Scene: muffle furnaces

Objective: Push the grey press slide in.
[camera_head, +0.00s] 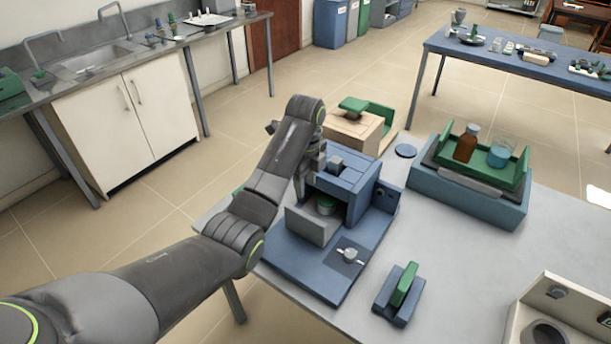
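The blue press (349,185) stands on the grey table, with a blue base plate reaching toward the front. The grey slide (312,226) sticks out at the press's front opening, with a small green round piece (325,205) just behind its front face. My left arm comes in from the left, and my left gripper (304,188) points down beside the upper left of the press, above and behind the slide's front face. Its fingertips are small and partly lost against the press, so contact and finger gap cannot be told. My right gripper is not in view.
A small metal knob (348,254) sits on the base plate. A blue-green block (399,293) lies in front at right. A blue stand (470,196) with a green tray, brown bottle and beaker is farther right. A wooden box (355,133) stands behind the press.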

